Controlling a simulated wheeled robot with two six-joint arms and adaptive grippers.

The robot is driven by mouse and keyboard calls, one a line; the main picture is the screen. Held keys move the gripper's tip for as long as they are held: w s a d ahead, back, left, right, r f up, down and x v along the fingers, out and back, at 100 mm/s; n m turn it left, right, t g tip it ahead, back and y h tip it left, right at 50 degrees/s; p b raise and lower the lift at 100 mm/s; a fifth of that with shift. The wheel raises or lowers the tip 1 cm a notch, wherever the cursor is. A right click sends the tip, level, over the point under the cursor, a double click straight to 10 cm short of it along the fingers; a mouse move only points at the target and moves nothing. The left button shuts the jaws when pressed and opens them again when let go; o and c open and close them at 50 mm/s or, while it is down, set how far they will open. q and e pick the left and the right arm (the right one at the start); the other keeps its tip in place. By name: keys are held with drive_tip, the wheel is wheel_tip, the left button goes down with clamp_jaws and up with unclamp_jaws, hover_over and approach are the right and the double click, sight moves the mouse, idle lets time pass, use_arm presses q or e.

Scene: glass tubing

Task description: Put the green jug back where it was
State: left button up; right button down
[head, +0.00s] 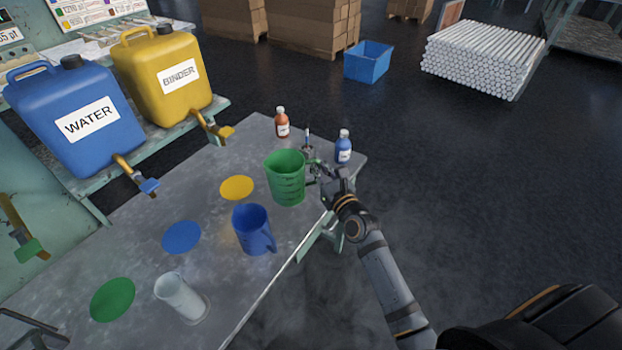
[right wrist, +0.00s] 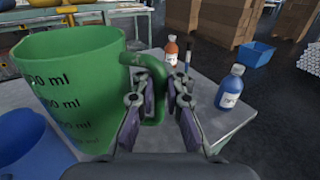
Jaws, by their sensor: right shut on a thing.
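The green jug (head: 285,180) is upright near the far end of the grey table, right of the yellow disc. I cannot tell whether its base touches the table. My right gripper (head: 314,172) is shut on its handle, on the jug's right side. In the right wrist view both fingers (right wrist: 158,103) close around the handle of the green jug (right wrist: 75,85). A flat green disc (head: 112,298) lies bare at the near left of the table. My left gripper is not in view.
A blue jug (head: 252,228) and a clear cylinder (head: 181,297) stand nearer on the table (head: 215,270). Blue (head: 181,236) and yellow (head: 237,187) discs lie bare. Red (head: 281,123) and blue (head: 343,147) bottles stand beyond the gripper. WATER (head: 75,115) and BINDER (head: 165,75) canisters stand left.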

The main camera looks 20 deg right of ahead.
drive_tip(key=w+d+f+b, duration=0.2)
drive_tip(key=w+f+b, duration=0.1)
drive_tip(key=f+b, duration=0.1)
drive_tip(key=w+d+f+b, duration=0.2)
drive_tip(key=w+f+b, duration=0.1)
drive_tip(key=f+b, duration=0.1)
drive_tip(key=w+d+f+b, duration=0.2)
drive_tip(key=w+f+b, duration=0.2)
drive_tip(key=b, duration=0.1)
drive_tip(key=shift+d+f, duration=0.35)
drive_tip(key=shift+d, duration=0.05)
drive_tip(key=shift+r, duration=0.2)
drive_tip(key=shift+f, duration=0.15)
drive_tip(key=c, duration=1.4)
unclamp_jaws()
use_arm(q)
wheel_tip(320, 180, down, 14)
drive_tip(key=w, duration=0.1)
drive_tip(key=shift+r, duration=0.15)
